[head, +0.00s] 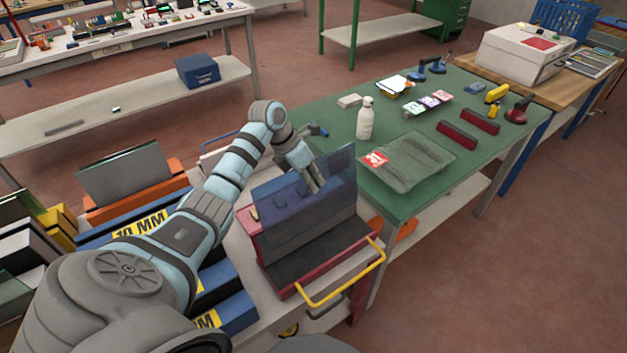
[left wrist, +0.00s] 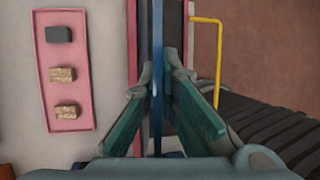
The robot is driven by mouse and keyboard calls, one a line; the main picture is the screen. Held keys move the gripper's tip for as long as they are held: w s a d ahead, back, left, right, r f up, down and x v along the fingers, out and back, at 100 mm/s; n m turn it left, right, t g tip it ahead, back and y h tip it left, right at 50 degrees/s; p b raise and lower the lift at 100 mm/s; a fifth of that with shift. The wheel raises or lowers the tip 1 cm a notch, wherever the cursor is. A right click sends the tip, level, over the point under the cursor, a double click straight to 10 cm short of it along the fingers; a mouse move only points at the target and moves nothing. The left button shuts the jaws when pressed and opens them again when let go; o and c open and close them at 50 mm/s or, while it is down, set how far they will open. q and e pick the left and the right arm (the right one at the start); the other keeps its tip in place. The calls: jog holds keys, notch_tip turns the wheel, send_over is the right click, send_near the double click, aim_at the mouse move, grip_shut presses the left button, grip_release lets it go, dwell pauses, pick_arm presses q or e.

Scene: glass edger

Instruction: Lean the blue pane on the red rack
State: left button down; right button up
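The blue pane (head: 306,199) stands on edge in the red rack (head: 301,281), against a dark panel, on the cart in the head view. In the left wrist view the blue pane (left wrist: 157,60) shows edge-on as a thin upright strip. My left gripper (head: 316,187) is at the pane's top edge. In the left wrist view its fingers (left wrist: 165,75) are spread on either side of the pane, with a gap on the right; whether the left finger touches it I cannot tell. The pane's lower edge is hard to make out. My right gripper is not in view.
A yellow handle (head: 345,278) sticks out at the cart's front. A pink tray (left wrist: 65,70) with small blocks lies left of the rack. An orange rack (head: 136,192) stands left.

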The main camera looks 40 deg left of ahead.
aim_at(314, 202)
pick_arm(q)
jog(key=shift+s+f, duration=0.1)
jog(key=shift+f, duration=0.1)
notch_tip(314, 202, down, 8)
jog(key=b, duration=0.6)
jog(key=shift+d+r, duration=0.1)
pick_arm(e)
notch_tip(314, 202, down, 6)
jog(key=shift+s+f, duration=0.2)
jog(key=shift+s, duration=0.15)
pick_arm(q)
jog(key=shift+w, duration=0.2)
jog(key=c, duration=1.7)
grip_release()
jog(key=shift+r, duration=0.1)
